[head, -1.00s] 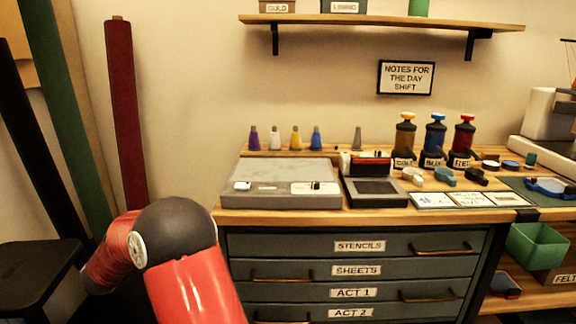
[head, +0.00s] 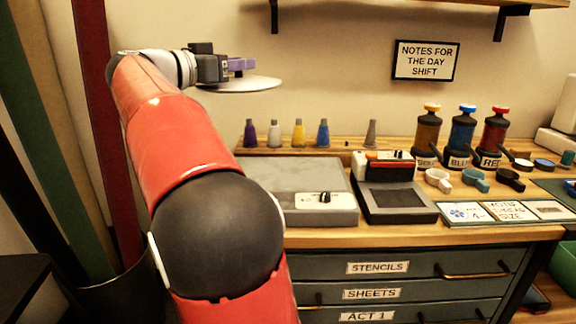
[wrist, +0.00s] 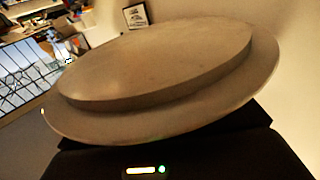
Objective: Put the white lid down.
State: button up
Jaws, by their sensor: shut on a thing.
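The white lid (head: 245,85) is a thin pale disc held up in the air at upper left in the head view, well above the table. My gripper (head: 238,66) is shut on it from above; a purple piece shows at the jaws, and I cannot tell whether it belongs to the lid. In the wrist view the lid (wrist: 165,65) fills most of the picture as a round, stepped disc, tilted there, and hides the fingertips.
A grey flat-topped unit (head: 310,178) stands below and right of the lid, partly behind my arm. A black device (head: 395,203), colour bottles (head: 426,137), small cups (head: 475,179) and cards (head: 510,211) crowd the wooden table. Small cones (head: 298,134) line the back. Fabric rolls (head: 95,120) stand left.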

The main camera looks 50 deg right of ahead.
jog(key=shift+s+d+f, duration=0.1)
jog(key=shift+s+f, duration=0.05)
jog(key=shift+s, duration=0.05)
notch_tip(320, 180, down, 19)
jog(key=b, duration=0.2)
jog(key=shift+b, duration=0.3)
jog(key=shift+f, duration=0.2)
jog(key=o, duration=1.1)
jog(key=shift+r, duration=0.1)
jog(key=a, duration=1.2)
jog(key=shift+w, duration=0.45)
